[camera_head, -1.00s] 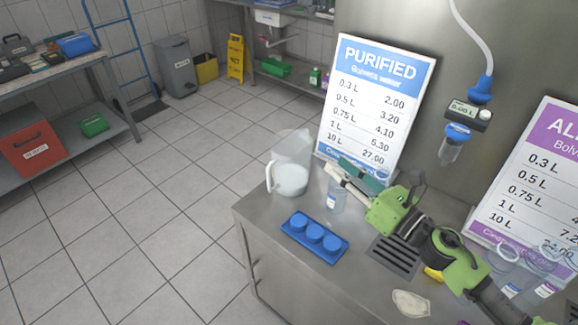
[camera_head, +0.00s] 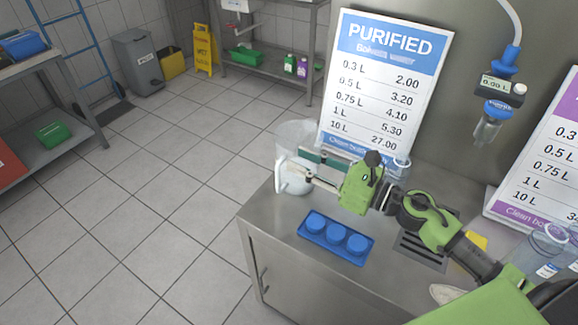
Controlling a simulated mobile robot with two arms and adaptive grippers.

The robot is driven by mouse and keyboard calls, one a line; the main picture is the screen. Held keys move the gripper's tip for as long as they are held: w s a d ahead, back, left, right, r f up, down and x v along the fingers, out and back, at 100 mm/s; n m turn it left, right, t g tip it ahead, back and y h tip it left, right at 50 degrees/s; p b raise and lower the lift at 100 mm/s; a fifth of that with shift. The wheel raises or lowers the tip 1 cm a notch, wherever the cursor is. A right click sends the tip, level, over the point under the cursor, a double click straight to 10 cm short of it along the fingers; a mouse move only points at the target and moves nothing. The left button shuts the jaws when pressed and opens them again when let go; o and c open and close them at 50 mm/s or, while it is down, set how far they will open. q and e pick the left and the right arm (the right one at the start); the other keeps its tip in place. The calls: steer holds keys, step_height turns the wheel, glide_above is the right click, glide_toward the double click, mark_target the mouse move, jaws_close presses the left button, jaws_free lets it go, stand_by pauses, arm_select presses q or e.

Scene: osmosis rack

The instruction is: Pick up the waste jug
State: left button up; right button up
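The waste jug (camera_head: 295,135) is a clear pitcher with whitish liquid low inside. It stands upright at the far left corner of the steel counter (camera_head: 262,208), its handle towards the left. My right gripper (camera_head: 302,166) reaches in from the right, low and level, with its fingers apart. The pale near finger overlaps the jug's lower body in the picture, and the dark green far finger lies by its right side. I cannot tell whether either finger touches the jug. My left gripper is not in view.
A blue tray with three round caps (camera_head: 335,240) lies on the counter in front of the jug. The PURIFIED price board (camera_head: 385,85) stands behind. A dispenser nozzle (camera_head: 490,120) hangs at right, with clear bottles (camera_head: 545,250) below. The floor to the left is open.

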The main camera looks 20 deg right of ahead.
step_height(320, 180, down, 5)
steer(key=b, duration=0.4)
glide_toward(278, 192)
steer(key=w+r, duration=0.1)
steer(key=w+a+r, duration=0.1)
steer(key=shift+w+a, duration=0.15)
steer(key=shift+w, duration=0.15)
steer(key=shift+w+a+r, duration=0.15)
steer(key=shift+w+a, duration=0.05)
steer(key=shift+w, duration=0.1)
steer(key=shift+w+a, duration=0.35)
steer(key=shift+w, duration=0.05)
steer(key=p+x, duration=0.2)
steer(key=x, duration=0.2)
steer(key=shift+w+a, duration=0.25)
steer(key=shift+w, duration=0.05)
steer(key=shift+w+a, duration=0.35)
steer(key=shift+w, duration=0.05)
jaws_close()
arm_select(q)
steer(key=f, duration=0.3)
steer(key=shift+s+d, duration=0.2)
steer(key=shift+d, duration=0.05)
